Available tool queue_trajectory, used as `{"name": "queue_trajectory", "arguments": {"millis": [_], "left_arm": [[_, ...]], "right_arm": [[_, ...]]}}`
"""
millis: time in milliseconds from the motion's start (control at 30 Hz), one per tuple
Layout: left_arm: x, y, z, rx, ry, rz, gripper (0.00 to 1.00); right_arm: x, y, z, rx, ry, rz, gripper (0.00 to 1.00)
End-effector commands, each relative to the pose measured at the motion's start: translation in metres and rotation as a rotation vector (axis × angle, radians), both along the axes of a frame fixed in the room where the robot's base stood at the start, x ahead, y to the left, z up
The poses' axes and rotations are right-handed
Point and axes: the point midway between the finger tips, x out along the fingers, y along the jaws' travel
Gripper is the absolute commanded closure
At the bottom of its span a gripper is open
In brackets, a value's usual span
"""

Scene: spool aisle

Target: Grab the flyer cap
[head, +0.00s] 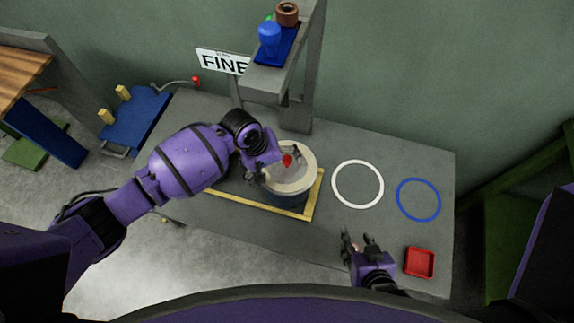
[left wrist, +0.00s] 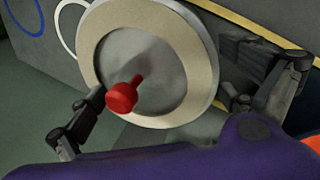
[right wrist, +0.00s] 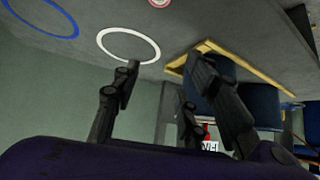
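The round piece with a broad beige rim (head: 307,174), a grey recessed middle and a red knob (head: 287,160) appears to be the flyer cap. It sits on top of a dark blue drum (head: 288,200). In the left wrist view the beige rim (left wrist: 203,88) and red knob (left wrist: 121,98) show large, below the fingers' reach. My left gripper (head: 278,165) is open over it, its fingers spread wide to either side of the knob; contact cannot be told. My right gripper (head: 358,242) is open and seems empty, near the bench's front edge.
The drum stands within a yellow frame (head: 311,207) on the grey bench. To its right are a white ring (head: 336,201), a blue ring (head: 400,206) and a red tray (head: 419,262). A grey post (head: 298,115) with a shelf rises behind the drum.

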Motion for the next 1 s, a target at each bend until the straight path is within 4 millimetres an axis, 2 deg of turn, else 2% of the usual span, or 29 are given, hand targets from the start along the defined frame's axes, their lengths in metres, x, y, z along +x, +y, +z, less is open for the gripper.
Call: {"name": "queue_trajectory", "arguments": {"millis": [33,200,300,533,667,867,1000], "left_arm": [[0.0,0.0,0.0,0.0,0.0,0.0,0.12],[0.0,0.0,0.0,0.0,0.0,0.0,0.34],[0.0,0.0,0.0,-0.001,0.0,0.0,0.44],[0.0,-0.001,0.001,-0.002,0.0,0.0,0.44],[0.001,-0.001,0.008,-0.003,-0.002,-0.001,0.45],[0.0,0.0,0.037,-0.002,-0.006,-0.003,0.45],[-0.026,0.008,0.069,-0.003,-0.009,-0.003,0.45]], "right_arm": [[0.0,0.0,0.0,0.0,0.0,0.0,0.6],[-0.003,-0.001,-0.001,-0.001,0.005,-0.002,0.6],[-0.007,-0.002,-0.002,-0.001,0.01,-0.003,0.6],[-0.012,-0.004,-0.003,-0.006,0.018,-0.002,0.6],[-0.01,-0.005,-0.002,-0.008,0.015,0.001,0.6],[-0.003,-0.005,0.006,-0.007,0.001,0.003,0.6],[0.006,-0.002,0.016,-0.003,-0.02,0.005,0.6]]}}
